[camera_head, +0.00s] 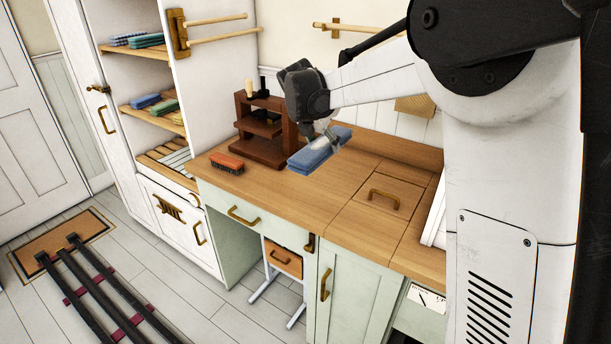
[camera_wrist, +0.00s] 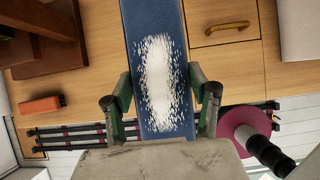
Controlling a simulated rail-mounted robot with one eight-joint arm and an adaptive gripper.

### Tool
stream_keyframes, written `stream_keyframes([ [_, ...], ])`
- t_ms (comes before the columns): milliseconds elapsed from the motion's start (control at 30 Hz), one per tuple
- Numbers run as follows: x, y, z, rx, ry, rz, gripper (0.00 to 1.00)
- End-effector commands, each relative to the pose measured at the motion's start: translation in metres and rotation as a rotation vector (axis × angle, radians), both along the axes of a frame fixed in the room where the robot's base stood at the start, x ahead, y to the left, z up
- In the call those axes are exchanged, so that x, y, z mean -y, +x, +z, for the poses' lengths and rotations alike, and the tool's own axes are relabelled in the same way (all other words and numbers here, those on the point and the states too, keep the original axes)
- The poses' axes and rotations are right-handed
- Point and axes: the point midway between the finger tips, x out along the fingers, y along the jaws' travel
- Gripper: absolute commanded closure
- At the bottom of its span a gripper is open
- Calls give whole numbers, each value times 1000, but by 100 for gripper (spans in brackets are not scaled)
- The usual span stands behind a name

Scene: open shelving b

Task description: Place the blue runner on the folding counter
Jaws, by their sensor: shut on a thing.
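The blue runner (camera_head: 318,150) is a long folded blue cloth; in the wrist view it is a blue strip (camera_wrist: 153,25) with a speckled white patch along its middle. My gripper (camera_head: 327,132) is shut on it, with a finger at each long side in the wrist view (camera_wrist: 163,105). The runner is over the back part of the wooden counter (camera_head: 285,200), slanted; I cannot tell whether its lower edge touches the top. The counter has seams and a panel with a brass handle (camera_head: 383,197) at its right. My arm hides part of the back wall.
An orange brush (camera_head: 227,163) lies on the counter's left. A dark wooden stand (camera_head: 262,150) is close to the runner's left. White shelving (camera_head: 205,80) with folded blue and green cloths stands further left. The counter's front middle is clear.

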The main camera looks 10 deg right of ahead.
Motion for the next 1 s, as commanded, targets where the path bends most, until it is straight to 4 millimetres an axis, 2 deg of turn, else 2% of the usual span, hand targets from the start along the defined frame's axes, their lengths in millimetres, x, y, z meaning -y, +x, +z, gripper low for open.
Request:
stream_keyframes([
  [33,0,15,-10,0,0,0,84],
  [200,-1,56,-42,1,-1,2,84],
  [400,-1,86,-72,1,-1,4,84],
  [567,-1,96,-84,1,-1,6,84],
  [833,-1,97,-127,0,0,6,84],
  [1000,-1,97,-144,1,-1,6,84],
])
